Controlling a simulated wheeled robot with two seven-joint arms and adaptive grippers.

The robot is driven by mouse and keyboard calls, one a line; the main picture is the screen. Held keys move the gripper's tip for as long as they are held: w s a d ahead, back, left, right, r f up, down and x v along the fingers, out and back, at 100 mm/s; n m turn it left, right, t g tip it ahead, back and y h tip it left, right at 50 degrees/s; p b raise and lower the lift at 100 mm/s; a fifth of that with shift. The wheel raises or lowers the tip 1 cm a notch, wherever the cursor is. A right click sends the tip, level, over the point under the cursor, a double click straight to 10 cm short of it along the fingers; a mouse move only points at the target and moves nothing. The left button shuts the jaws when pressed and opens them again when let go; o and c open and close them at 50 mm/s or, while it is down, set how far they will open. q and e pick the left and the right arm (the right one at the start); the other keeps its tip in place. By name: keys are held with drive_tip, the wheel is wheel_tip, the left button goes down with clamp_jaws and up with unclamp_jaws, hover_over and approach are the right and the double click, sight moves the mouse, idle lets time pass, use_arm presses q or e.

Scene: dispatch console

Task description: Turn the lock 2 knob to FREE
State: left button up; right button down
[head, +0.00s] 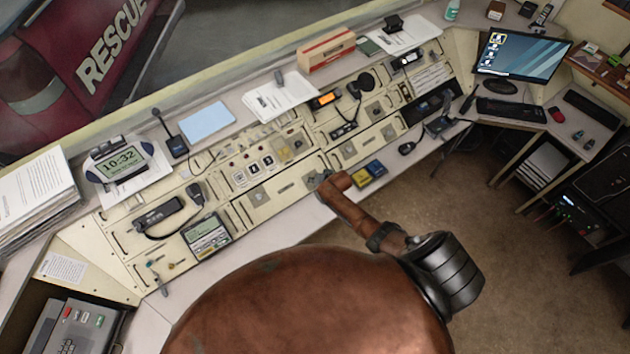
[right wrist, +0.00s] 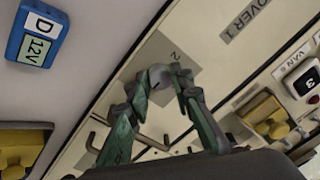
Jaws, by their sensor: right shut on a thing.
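The lock 2 knob (right wrist: 158,77) is a small grey knob on a grey plate marked 2 (right wrist: 178,54), set in the cream console panel. In the right wrist view my right gripper (right wrist: 165,77) is shut on it, with one green-grey finger on each side. The fingers cover much of the knob, so I cannot tell which way it points, and no FREE mark is readable. In the head view my right gripper (head: 323,181) is at the console's front panels and hides the knob. My left gripper is not in view.
A numbered button (right wrist: 303,82) and a yellow-brown fitting (right wrist: 264,112) are on the neighbouring panel.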

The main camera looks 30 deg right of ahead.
drive_tip(key=shift+w+r, duration=0.15)
drive_tip(key=c, duration=1.7)
unclamp_jaws()
drive_tip(key=v, duration=1.2)
